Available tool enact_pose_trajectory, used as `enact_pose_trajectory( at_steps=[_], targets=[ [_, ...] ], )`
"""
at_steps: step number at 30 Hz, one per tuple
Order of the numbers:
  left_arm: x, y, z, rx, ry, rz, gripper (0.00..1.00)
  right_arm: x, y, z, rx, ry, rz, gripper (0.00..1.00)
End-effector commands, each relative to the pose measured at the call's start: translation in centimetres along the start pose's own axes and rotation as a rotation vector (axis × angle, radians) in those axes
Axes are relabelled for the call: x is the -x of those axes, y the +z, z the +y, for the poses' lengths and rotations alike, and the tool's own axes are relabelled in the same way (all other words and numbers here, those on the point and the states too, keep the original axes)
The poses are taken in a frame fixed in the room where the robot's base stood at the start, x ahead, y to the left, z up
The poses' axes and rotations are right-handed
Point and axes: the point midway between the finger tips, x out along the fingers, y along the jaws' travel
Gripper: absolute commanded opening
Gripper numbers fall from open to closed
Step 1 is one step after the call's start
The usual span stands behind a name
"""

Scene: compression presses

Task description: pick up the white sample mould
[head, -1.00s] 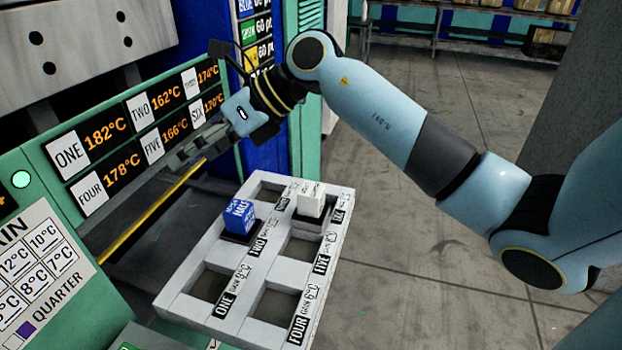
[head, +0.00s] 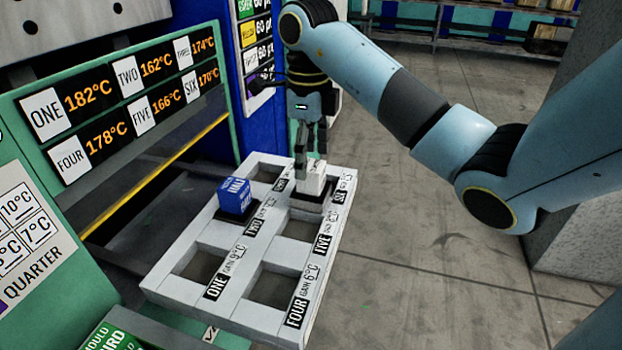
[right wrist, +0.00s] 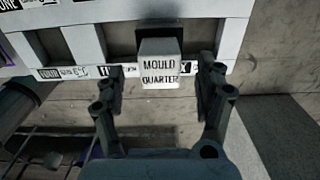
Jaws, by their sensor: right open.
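The white sample mould (head: 311,180) is a small white block in the SIX compartment at the far right of the grey rack (head: 168,262). In the right wrist view the mould (right wrist: 160,65) reads "MOULD QUARTER". My right gripper (head: 311,158) points down just above the mould in the head view and partly covers it. In the right wrist view the open fingers (right wrist: 160,88) lie to either side of the mould's near end, with gaps on both sides. A blue mould (head: 235,197) marked "HALF" sits in the TWO compartment. My left gripper is out of view.
Compartments ONE (head: 198,266) and FOUR (head: 270,290) of the rack are empty. The green press panel (head: 40,105) with temperature readouts stands to the left. A blue column with coloured labels rises behind the rack. Open floor lies to the right.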

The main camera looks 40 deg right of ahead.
Motion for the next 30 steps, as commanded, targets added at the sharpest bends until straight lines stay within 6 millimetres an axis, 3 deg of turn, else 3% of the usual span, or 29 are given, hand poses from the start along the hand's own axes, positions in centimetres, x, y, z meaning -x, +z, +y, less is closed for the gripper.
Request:
enact_pose_trajectory(
  at_steps=[9, 18, 30],
  targets=[
    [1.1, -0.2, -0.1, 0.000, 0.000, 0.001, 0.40, -4.2, -0.4, 0.0, -0.001, 0.003, 0.002, 0.71],
    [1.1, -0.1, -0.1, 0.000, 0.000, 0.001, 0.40, -4.8, -0.4, 0.0, 0.000, 0.001, 0.000, 0.71],
    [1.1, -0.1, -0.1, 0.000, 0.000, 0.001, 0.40, -4.8, -0.4, 0.0, 0.000, 0.001, 0.000, 0.19]
  ],
)
